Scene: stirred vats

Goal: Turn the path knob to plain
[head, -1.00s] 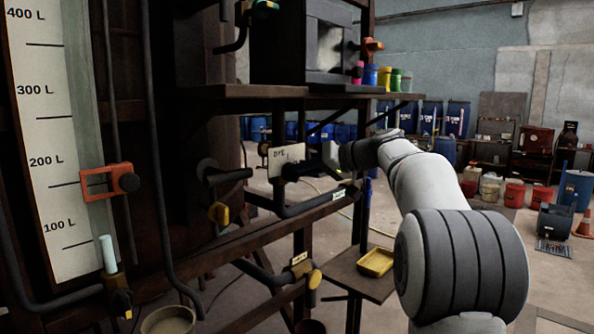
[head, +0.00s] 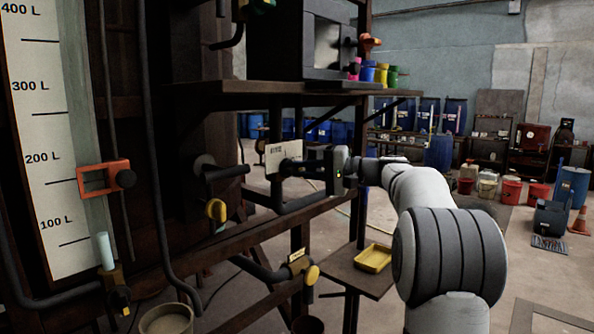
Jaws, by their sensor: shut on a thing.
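The dark path knob (head: 290,167) sits in front of a pale label plate (head: 283,152) on the pipework under the shelf. The writing on the plate is too small to read now. My gripper (head: 306,168) reaches in from the right and is shut on the knob. Its dark body and the fingers hide part of the knob and the pipe behind. Which mark the knob points to cannot be told.
A black pipe handle (head: 224,172) and a yellow valve knob (head: 216,211) are close on the left. The wooden shelf (head: 290,94) runs just above. A yellow tray (head: 373,258) lies on a low stand below.

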